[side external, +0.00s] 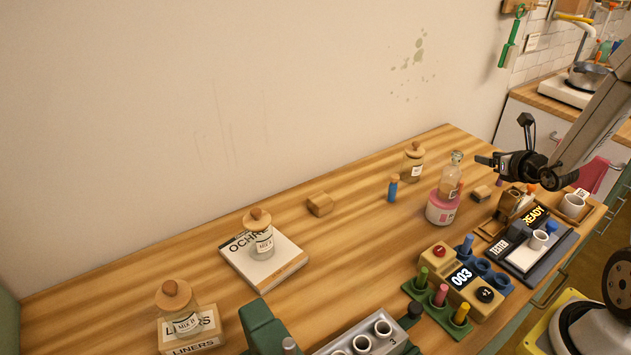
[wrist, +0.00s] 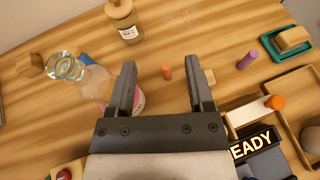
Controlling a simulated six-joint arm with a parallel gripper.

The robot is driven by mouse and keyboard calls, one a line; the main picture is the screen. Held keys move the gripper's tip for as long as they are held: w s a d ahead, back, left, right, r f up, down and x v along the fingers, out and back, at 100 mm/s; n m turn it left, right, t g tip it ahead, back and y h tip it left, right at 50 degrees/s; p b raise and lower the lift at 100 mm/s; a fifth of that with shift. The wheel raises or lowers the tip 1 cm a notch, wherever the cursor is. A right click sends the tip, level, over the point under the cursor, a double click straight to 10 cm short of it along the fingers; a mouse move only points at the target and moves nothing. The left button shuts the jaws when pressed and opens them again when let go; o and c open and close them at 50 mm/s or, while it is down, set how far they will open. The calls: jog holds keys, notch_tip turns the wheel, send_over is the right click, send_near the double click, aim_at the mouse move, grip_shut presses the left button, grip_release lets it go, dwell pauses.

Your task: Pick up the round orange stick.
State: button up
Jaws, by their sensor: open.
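A bright orange round-topped stick (wrist: 275,102) stands at the right in the wrist view, by a white strip in a wooden tray. Its orange top (side external: 533,187) shows in the side view beside the wooden holder; its lower part is hidden. My gripper (wrist: 161,70) is open and empty. In the side view my gripper (side external: 485,166) hangs above the table's right part, to the upper left of the bright orange top.
A glass bottle (wrist: 92,82) on a pink base is close to my left finger. A purple stick (wrist: 247,60) and a teal tray (wrist: 268,57) lie farther right. The READY device (side external: 523,262) is near the front edge. The table's middle is mostly clear.

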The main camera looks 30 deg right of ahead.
jog(key=shift+f, duration=1.2)
send_near(462, 186)
jog(key=shift+r+x, duration=0.2)
jog(key=shift+x, duration=1.45)
jog(key=shift+w+d+f, duration=0.15)
jog(key=shift+w+f, duration=0.05)
jog(key=shift+f, duration=0.1)
jog(key=shift+w+d+f, duration=0.2)
jog(key=shift+w, duration=0.4)
jog(key=shift+w, duration=0.1)
jog(key=shift+x, duration=2.8)
